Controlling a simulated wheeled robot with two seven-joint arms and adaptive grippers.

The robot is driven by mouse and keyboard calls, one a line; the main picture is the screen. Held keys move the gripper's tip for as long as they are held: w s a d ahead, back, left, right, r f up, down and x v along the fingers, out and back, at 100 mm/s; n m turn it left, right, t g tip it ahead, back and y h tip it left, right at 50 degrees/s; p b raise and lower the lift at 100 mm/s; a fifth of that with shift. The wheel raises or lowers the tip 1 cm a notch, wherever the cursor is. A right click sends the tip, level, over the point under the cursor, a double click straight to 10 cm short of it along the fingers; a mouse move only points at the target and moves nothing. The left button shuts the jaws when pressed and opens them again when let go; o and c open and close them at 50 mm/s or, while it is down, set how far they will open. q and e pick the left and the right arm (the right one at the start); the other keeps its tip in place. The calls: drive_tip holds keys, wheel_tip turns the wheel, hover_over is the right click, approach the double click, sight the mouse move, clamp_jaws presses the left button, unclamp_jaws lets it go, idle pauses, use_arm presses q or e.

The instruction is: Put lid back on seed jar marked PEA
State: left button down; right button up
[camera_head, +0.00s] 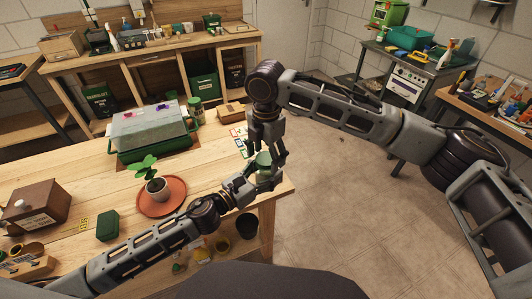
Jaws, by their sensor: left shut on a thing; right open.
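My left gripper (264,178) reaches in from the lower left and is shut on a small greenish jar (264,160) at the right end of the wooden table. My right gripper (267,152) points down from above, open, with its fingers close around the top of that jar. The fingers hide much of the jar, so I cannot tell whether its lid is on, and no mark can be read. Another jar with a green top (195,110) stands behind, beside the propagator.
A clear-covered propagator (152,150) with a green base stands on the table (85,172). A potted seedling (157,186) stands on a terracotta saucer (176,207). A brown box (36,204) and a green box (107,225) are at left. Seed packets (238,135) lie behind the grippers.

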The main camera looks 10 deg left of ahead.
drive_tip(key=c, duration=1.1)
drive_tip(key=m, duration=0.4)
drive_tip(key=shift+m, duration=0.4)
drive_tip(key=m, duration=0.4)
drive_tip(key=shift+m, duration=0.4)
drive_tip(key=m, duration=0.9)
drive_tip(key=o, duration=1.2)
